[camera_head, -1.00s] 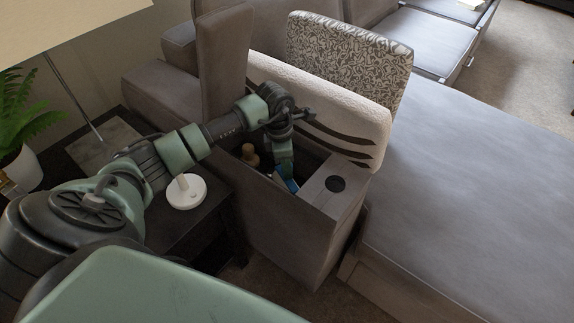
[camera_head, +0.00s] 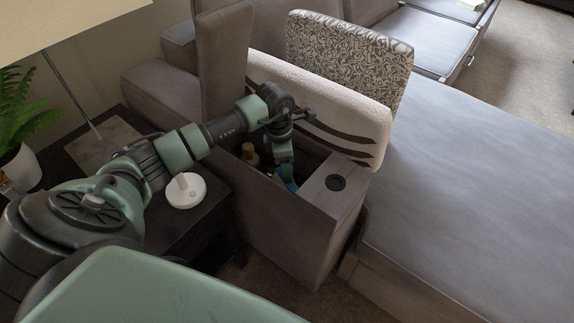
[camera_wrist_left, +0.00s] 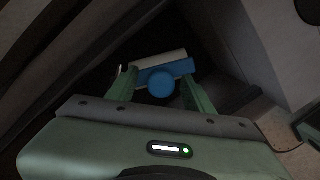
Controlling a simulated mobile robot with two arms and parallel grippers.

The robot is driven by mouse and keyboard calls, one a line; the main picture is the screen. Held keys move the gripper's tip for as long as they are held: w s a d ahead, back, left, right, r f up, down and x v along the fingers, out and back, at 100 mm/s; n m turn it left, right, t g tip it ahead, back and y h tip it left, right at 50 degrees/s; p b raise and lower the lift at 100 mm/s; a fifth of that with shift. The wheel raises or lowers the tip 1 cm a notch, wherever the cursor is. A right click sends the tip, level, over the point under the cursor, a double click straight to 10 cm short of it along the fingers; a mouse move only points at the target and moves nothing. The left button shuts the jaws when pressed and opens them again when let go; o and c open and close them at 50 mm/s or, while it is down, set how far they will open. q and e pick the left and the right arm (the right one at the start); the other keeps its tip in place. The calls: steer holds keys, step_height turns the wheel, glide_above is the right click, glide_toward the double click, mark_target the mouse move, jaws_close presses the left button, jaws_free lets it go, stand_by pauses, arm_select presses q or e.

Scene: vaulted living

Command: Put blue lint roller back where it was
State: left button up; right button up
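The blue lint roller (camera_wrist_left: 162,78) shows in the left wrist view, with a blue round end facing the camera and a white roll (camera_wrist_left: 160,58) behind it. It is inside the dark open compartment (camera_head: 312,160) of the sofa armrest. Only a small blue part of the roller (camera_head: 291,186) shows in the head view. My left gripper (camera_wrist_left: 160,78) reaches down into the compartment. Its fingers are spread on either side of the roller's round end, with gaps visible. What the roller rests on is hidden in shadow. My right gripper is not in view.
A brown bottle-like object (camera_head: 249,154) stands in the compartment beside my gripper. A white cushion (camera_head: 330,105) leans behind. A side table holds a white round object (camera_head: 185,191) and a plant (camera_head: 25,125).

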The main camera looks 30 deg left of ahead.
arm_select(q)
steer(key=shift+r, duration=0.15)
steer(key=shift+a+r+p, duration=0.1)
steer(key=shift+r+p, duration=0.35)
steer(key=shift+r, duration=0.35)
step_height(320, 180, up, 11)
steer(key=p, duration=0.1)
steer(key=shift+s+a, duration=0.45)
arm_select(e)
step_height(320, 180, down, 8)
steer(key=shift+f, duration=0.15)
arm_select(q)
steer(key=shift+f, duration=0.15)
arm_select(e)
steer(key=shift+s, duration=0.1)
